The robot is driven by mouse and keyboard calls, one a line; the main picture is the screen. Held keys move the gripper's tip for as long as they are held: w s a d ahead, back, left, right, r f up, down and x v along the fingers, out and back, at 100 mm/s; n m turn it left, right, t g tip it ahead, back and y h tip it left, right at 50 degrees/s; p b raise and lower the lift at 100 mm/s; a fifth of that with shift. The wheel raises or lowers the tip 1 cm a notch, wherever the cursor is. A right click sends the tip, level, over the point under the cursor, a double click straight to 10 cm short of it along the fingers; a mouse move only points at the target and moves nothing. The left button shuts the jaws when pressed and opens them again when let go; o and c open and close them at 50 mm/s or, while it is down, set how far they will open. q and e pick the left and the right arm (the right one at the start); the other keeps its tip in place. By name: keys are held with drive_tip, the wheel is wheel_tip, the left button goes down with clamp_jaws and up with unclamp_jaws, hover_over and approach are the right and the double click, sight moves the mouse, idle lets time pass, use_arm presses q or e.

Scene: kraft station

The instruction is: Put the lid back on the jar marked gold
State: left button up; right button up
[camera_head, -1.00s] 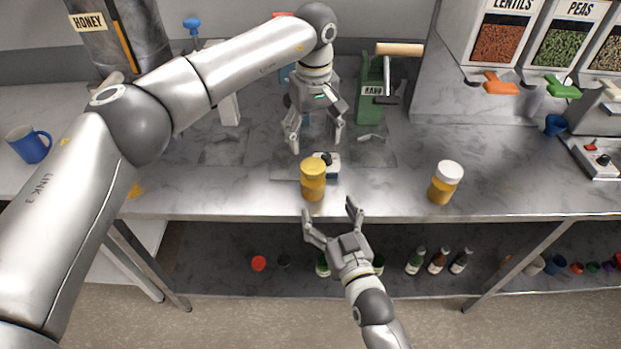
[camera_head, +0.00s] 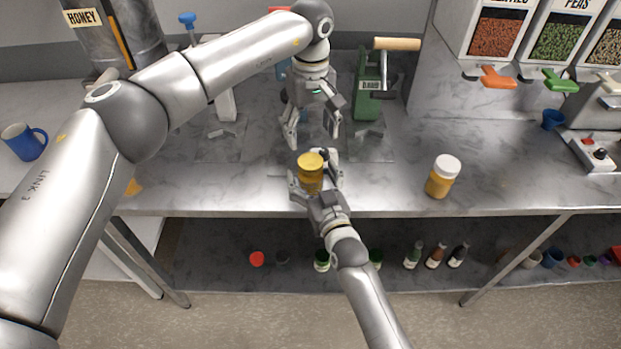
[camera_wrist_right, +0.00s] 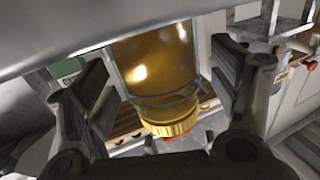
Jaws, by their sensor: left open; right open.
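A jar with a gold cap and amber contents (camera_head: 310,182) stands upright on the counter near its front edge. The gold cap (camera_wrist_right: 172,127) sits at the jar's top, which points down in the right wrist view. My right gripper (camera_head: 315,178) is open, with its fingers on either side of this jar; contact cannot be told. My left gripper (camera_head: 312,138) is open and empty, pointing down above and behind the jar. A second jar with a white cap (camera_head: 443,177) stands to the right. I cannot read a mark on either jar.
A small dark-knobbed device, partly hidden, is just behind the gold-capped jar. A green hand-cranked machine (camera_head: 369,88) stands behind. A blue mug (camera_head: 24,141) is at far left. Bottles (camera_head: 436,256) and a red round item (camera_head: 257,258) are on the lower shelf. Counter around the white-capped jar is clear.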

drive_tip(key=shift+w+a, duration=0.15)
drive_tip(key=shift+w, duration=0.25)
